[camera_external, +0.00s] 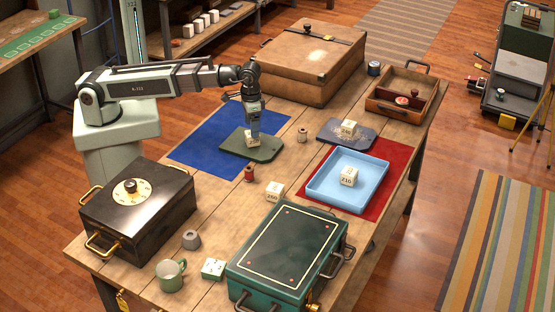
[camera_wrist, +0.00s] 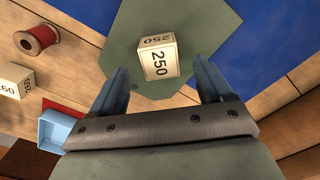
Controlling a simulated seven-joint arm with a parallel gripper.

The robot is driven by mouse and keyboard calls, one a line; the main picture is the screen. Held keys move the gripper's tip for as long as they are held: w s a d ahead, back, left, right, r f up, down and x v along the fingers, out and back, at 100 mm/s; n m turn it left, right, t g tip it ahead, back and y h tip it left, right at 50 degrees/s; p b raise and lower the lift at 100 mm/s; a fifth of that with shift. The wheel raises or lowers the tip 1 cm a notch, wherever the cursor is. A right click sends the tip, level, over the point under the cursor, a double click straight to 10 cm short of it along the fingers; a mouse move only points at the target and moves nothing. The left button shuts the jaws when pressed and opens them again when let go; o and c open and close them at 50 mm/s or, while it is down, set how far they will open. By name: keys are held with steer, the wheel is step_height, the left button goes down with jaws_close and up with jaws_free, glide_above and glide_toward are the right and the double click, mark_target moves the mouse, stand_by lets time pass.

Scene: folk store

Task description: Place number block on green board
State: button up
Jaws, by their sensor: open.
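The green board (camera_external: 264,149) lies partly on the blue mat on the table. A cream number block marked 250 (camera_wrist: 158,60) sits on the green board (camera_wrist: 205,22) in the wrist view. In the external view this block (camera_external: 252,138) is just under my gripper (camera_external: 254,128). My gripper (camera_wrist: 160,85) is open, its fingers to either side of the block with gaps showing. Another number block, its label reading like 260 (camera_external: 274,192), stands on bare wood. A block marked 210 (camera_external: 349,176) is in the light blue tray (camera_external: 325,190). One more block (camera_external: 347,129) is on the dark slate board (camera_external: 330,137).
A red spool (camera_external: 249,174) and a pale spool (camera_external: 302,135) stand near the green board. A black safe box (camera_external: 138,215), a teal case (camera_external: 290,255), a brown case (camera_external: 310,65) and a wooden tray (camera_external: 380,100) surround the work area. A green mug (camera_external: 170,276) stands at the front.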

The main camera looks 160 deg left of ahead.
step_height(320, 180, up, 7)
stand_by(0.5)
steer(key=shift+w, duration=0.1)
